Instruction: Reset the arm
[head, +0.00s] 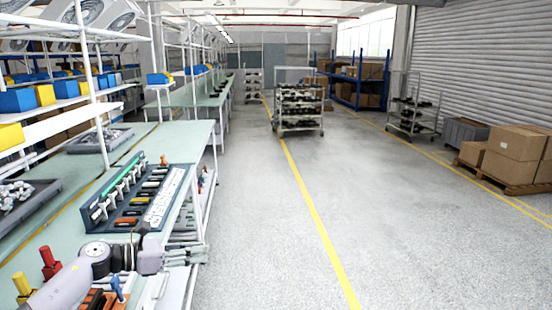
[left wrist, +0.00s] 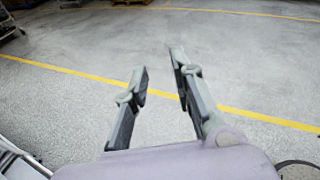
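My left arm comes in from the lower left in the head view, bent low over the near bench edge. Its gripper (head: 196,253) points to the right, past the bench edge. My right gripper is in neither view.
A dark breaker rack (head: 128,222) with a green bar and several small parts sits on the green bench (head: 190,133) beyond my arm. Red (head: 50,262) and yellow (head: 22,284) pieces stand nearby. The aisle floor (head: 260,230) is clear.

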